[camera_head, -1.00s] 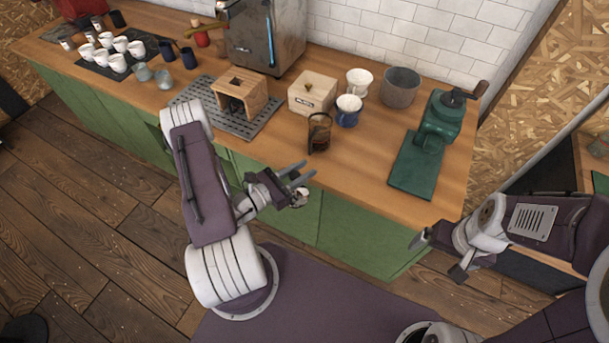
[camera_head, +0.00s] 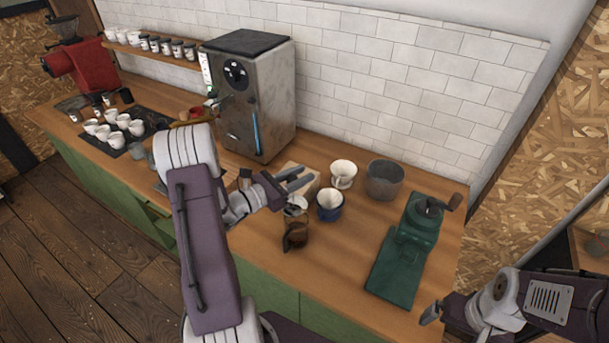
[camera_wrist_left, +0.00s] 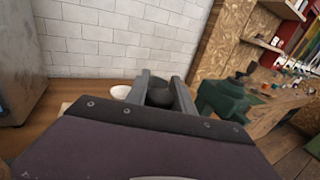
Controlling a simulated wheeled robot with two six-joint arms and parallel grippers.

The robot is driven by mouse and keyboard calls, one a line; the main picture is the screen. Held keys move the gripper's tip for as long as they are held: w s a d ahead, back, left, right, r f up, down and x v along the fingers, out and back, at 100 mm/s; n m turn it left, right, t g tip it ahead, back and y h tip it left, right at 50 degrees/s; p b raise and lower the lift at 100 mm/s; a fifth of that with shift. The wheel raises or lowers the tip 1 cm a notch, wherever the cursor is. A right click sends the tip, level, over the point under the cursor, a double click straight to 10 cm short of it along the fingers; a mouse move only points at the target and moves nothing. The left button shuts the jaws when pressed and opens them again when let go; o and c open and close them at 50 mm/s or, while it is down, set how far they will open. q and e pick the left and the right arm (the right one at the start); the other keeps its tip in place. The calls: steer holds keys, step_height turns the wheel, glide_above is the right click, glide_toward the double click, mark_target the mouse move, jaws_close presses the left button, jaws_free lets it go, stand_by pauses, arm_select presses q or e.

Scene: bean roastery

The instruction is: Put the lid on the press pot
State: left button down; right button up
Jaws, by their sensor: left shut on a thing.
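The press pot (camera_head: 295,238), dark with a handle, stands on the wooden counter in the head view. My left gripper (camera_head: 296,181) is above it and a little behind it in the picture. It is shut on the lid (camera_head: 295,206), a small greyish disc that shows below the fingers, just above the pot's rim. I cannot tell whether lid and pot touch. In the left wrist view a round black knob (camera_wrist_left: 161,97) sits between the fingers; the pot is hidden there. My right gripper (camera_head: 455,325) is low at the right, open and empty, off the counter.
A blue cup (camera_head: 329,207), a white cup (camera_head: 343,171) and a grey bin (camera_head: 384,180) stand behind and right of the pot. A green grinder (camera_head: 414,235) is further right. My left gripper partly covers a wooden box (camera_head: 303,171). The espresso machine (camera_head: 250,95) stands behind.

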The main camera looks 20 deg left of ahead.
arm_select(q)
steer(key=shift+s+f, duration=0.2)
steer(key=shift+s, duration=0.2)
steer(key=f+b, duration=0.1)
steer(key=w+f+b, duration=0.2)
steer(key=f, duration=0.1)
steer(key=shift+d+f, duration=0.1)
steer(key=shift+d, duration=0.2)
steer(key=shift+s+a, duration=0.1)
steer(key=shift+s, duration=0.3)
steer(key=shift+w, duration=0.4)
steer(key=shift+s, duration=0.35)
arm_select(e)
steer(key=f, duration=0.3)
steer(key=shift+w+d+f, duration=0.25)
steer(key=shift+w+f, duration=0.1)
steer(key=shift+w, duration=0.05)
arm_select(q)
steer(key=shift+w, duration=0.15)
arm_select(e)
steer(key=shift+f, duration=0.15)
arm_select(q)
steer(key=shift+f+b, duration=0.1)
steer(key=shift+b, duration=0.3)
arm_select(e)
steer(key=shift+f, duration=0.15)
